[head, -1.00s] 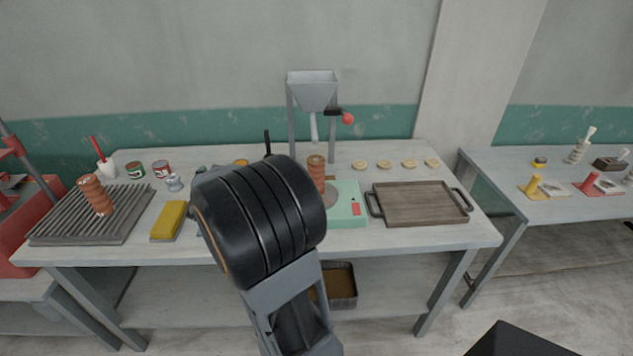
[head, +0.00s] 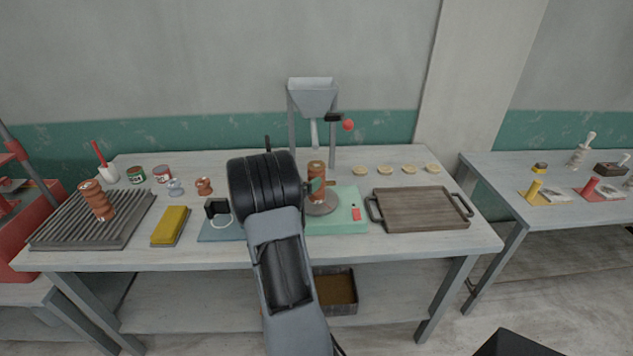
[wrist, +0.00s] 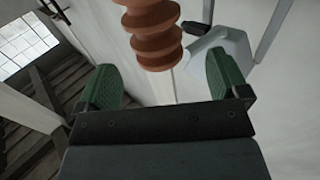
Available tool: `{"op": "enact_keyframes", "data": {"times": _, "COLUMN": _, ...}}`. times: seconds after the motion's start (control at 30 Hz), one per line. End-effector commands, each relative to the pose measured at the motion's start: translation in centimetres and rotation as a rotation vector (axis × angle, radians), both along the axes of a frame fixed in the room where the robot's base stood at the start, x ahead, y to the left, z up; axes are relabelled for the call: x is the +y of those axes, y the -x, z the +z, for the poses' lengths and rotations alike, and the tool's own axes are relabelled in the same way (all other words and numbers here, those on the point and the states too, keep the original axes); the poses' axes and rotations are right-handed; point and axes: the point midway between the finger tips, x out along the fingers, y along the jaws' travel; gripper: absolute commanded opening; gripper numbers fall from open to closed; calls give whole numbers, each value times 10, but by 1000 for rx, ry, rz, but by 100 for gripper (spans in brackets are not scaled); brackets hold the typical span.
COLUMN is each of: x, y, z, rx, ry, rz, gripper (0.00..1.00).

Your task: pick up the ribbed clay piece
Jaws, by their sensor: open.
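A ribbed reddish-brown clay piece (head: 317,169) stands upright on the round plate of a mint-green scale (head: 345,222). My gripper (head: 312,186) is at the scale, and a green finger overlaps the lower part of the clay piece there. In the wrist view a ribbed clay piece (wrist: 151,32) shows at the top, ahead of the gap between both green fingers of my gripper (wrist: 165,80). The fingers are apart with nothing held. My wrist hides the rest of the gripper in the head view.
A grey hopper (head: 313,95) on posts with a red-knobbed crank stands behind the scale. A wooden tray (head: 420,209) lies to the right. Several pale discs (head: 384,169) lie behind the tray. A yellow block (head: 170,225) and small brown spool (head: 204,185) are to the left.

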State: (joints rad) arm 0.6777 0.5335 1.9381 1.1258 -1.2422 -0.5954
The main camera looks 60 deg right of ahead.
Motion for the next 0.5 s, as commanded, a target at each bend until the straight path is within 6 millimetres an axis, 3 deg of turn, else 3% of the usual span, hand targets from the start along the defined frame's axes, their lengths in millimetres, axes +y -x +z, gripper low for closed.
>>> {"op": "enact_keyframes", "data": {"times": 0.23, "x": -14, "y": 3, "z": 2, "rx": 0, "ry": 0, "rz": -1, "gripper": 93}}
{"op": "enact_keyframes", "data": {"times": 0.5, "x": -48, "y": 10, "z": 3, "rx": 1, "ry": -1, "rz": 0, "gripper": 93}}
